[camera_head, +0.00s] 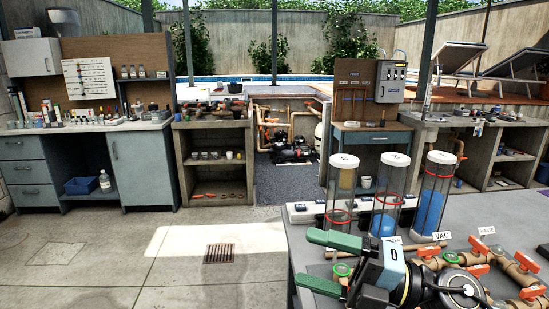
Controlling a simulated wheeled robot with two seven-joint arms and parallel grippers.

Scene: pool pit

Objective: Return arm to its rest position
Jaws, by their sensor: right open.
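My right gripper (306,259) is at the bottom right of the head view, over the near left part of the grey table (500,208). Its two green fingers point left and stand apart, with nothing between them. My right arm (440,287) runs back from it to the right, above the brown pipework, and covers part of it. I cannot tell how close the arm is to the pipes. My left gripper and arm do not show.
Three clear cylinders with white caps (397,159) stand just behind my right gripper. Brown pipes with orange valve handles (478,243) fill the table's right part. The floor (120,255) left of the table is free, with a drain grate (219,253). Workbenches (143,160) stand farther back.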

